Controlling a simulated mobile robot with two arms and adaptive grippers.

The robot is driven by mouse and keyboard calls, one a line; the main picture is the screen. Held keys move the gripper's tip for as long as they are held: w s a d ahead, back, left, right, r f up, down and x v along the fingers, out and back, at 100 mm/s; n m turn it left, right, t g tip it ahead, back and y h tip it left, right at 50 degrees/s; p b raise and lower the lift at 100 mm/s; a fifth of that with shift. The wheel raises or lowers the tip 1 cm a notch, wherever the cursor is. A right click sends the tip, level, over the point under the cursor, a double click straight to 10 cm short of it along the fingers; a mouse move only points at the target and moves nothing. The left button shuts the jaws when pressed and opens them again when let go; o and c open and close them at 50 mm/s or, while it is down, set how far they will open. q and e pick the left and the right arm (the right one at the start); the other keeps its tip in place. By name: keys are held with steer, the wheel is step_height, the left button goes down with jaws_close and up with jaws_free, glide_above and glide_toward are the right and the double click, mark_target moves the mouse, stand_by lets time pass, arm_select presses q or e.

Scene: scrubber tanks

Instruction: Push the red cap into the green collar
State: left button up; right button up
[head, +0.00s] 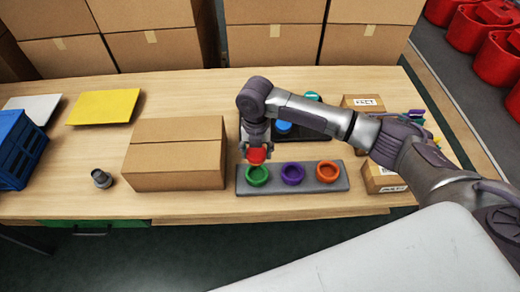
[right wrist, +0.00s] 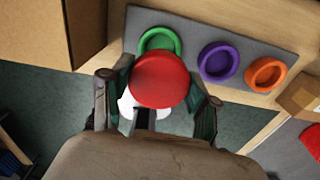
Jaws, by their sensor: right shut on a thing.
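The red cap (head: 256,156) is held in my right gripper (head: 257,147), above the grey strip and close to the green collar (head: 257,177). The gripper is shut on the cap. In the right wrist view the red cap (right wrist: 160,80) sits between the fingers of the gripper (right wrist: 157,92). There it covers the lower part of the green collar (right wrist: 160,36). The collar is an open ring at the left end of the grey strip (head: 345,180). A gap between cap and collar cannot be judged exactly. My left gripper is not in view.
A purple collar (head: 293,174) and an orange collar (head: 328,171) share the strip. A cardboard box (head: 175,165) stands close on the left. A dark tray (head: 290,134) with a blue cap (head: 284,127) lies behind. Small boxes (head: 384,178) stand right of the strip.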

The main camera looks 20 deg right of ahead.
steer(key=shift+f+b, duration=0.7)
steer(key=shift+f, duration=0.15)
step_height(320, 180, down, 3)
steer(key=b, duration=0.3)
steer(key=shift+f, duration=0.35)
steer(key=shift+s+f+p, duration=0.1)
steer(key=shift+f+p, duration=0.05)
steer(key=shift+p, duration=0.25)
steer(key=shift+f, duration=0.3)
steer(key=shift+f, duration=0.25)
steer(key=shift+f, duration=0.15)
steer(key=shift+f, duration=0.25)
